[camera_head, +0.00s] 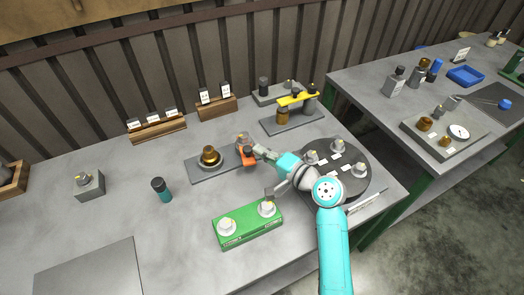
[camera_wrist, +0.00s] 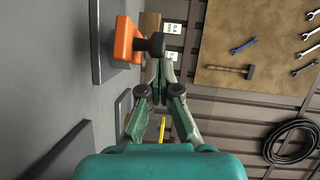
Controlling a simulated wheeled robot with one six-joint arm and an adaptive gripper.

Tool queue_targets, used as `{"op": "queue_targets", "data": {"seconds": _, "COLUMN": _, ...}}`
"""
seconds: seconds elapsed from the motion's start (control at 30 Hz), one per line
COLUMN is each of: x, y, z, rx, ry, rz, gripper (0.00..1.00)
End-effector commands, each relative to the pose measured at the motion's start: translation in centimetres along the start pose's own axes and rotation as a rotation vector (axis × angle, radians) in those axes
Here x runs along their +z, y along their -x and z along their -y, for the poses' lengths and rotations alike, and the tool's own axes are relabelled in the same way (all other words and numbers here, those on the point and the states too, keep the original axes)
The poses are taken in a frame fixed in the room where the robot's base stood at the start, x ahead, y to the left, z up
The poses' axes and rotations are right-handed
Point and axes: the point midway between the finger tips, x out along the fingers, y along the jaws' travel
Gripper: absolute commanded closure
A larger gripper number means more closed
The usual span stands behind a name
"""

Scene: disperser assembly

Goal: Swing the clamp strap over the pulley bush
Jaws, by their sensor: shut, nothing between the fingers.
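The orange part (camera_head: 248,158), which I take to be the clamp strap, stands at the right end of a grey plate. In the wrist view the orange part (camera_wrist: 127,40) has a dark knob (camera_wrist: 152,45) on its side. The brass, stepped pulley bush (camera_head: 210,155) sits upright on the same plate, left of the orange part and apart from it. My gripper (camera_head: 256,151) is shut and empty, its tips right beside the orange part. In the wrist view my gripper (camera_wrist: 163,66) has its tips close to the knob; I cannot tell whether they touch.
A yellow bar (camera_head: 297,99) on posts stands behind, on another plate. A dark round tray (camera_head: 343,184) with several grey pieces lies to the right, under my arm. A green block (camera_head: 247,225) is in front. A dark teal-banded bottle (camera_head: 161,190) stands left; the left table is mostly clear.

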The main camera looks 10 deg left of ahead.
Motion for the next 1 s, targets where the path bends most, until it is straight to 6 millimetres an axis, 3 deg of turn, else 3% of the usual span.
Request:
{"op": "queue_targets", "data": {"seconds": 0.6, "x": 1.3, "y": -0.3, "z": 0.2, "rx": 0.012, "ry": -0.012, "rz": -0.114, "gripper": 1.0}}
{"op": "queue_targets", "data": {"seconds": 1.0, "x": 3.6, "y": -1.6, "z": 0.5, "rx": 0.011, "ry": -0.012, "rz": -0.11, "gripper": 1.0}}
